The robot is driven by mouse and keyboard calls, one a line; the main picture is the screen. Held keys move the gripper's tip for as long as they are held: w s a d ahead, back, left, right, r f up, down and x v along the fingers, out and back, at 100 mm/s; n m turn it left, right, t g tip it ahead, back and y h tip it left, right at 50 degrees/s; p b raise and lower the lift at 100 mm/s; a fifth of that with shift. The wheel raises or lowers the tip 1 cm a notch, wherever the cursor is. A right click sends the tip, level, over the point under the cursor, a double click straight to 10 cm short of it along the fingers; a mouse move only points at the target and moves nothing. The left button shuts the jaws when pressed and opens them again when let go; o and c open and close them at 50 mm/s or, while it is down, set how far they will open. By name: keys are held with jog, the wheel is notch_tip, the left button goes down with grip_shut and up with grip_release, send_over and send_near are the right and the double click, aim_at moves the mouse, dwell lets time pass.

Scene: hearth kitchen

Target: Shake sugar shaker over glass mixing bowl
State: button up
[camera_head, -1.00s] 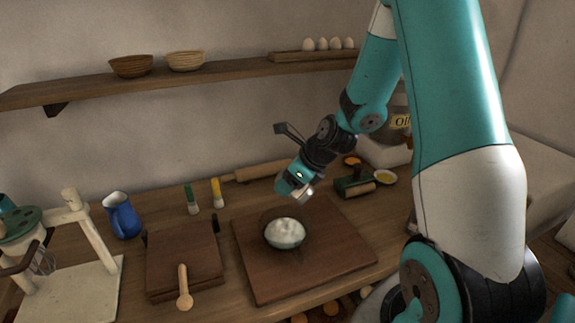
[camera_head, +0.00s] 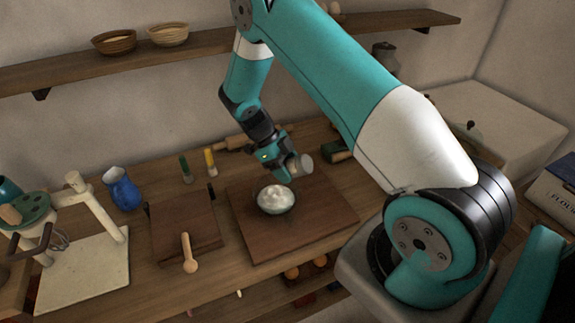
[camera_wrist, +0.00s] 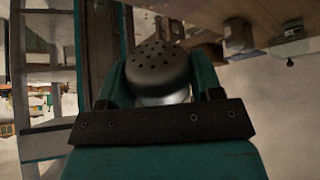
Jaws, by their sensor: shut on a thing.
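The sugar shaker (camera_head: 302,165) is a pale metal cylinder held in my gripper (camera_head: 292,172). In the wrist view its domed, perforated cap (camera_wrist: 157,65) sits between the two teal fingers, and the gripper (camera_wrist: 160,90) is shut on it. In the head view the shaker is tilted, close to lying on its side, just above and to the right of the bowl. The glass mixing bowl (camera_head: 261,204) stands on a brown wooden board and holds a white heap. The shaker and bowl look apart. I cannot tell whether sugar is falling.
The wooden board (camera_head: 320,215) lies under the bowl. A smaller board (camera_head: 180,240) with a wooden spoon (camera_head: 188,258) lies to its left, near a blue jug (camera_head: 122,190). A rolling pin (camera_head: 232,144) lies behind. A shelf (camera_head: 210,60) runs along the wall.

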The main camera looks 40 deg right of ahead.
jog(key=shift+w+a+f+b, duration=0.1)
jog(key=shift+w+a+b, duration=0.1)
jog(key=shift+a+b, duration=0.25)
jog(key=shift+s+d, duration=0.2)
jog(key=shift+d, duration=0.25)
jog(key=shift+w+a+b, duration=1.05)
jog(key=shift+a+b, duration=0.15)
jog(key=shift+b, duration=1.2)
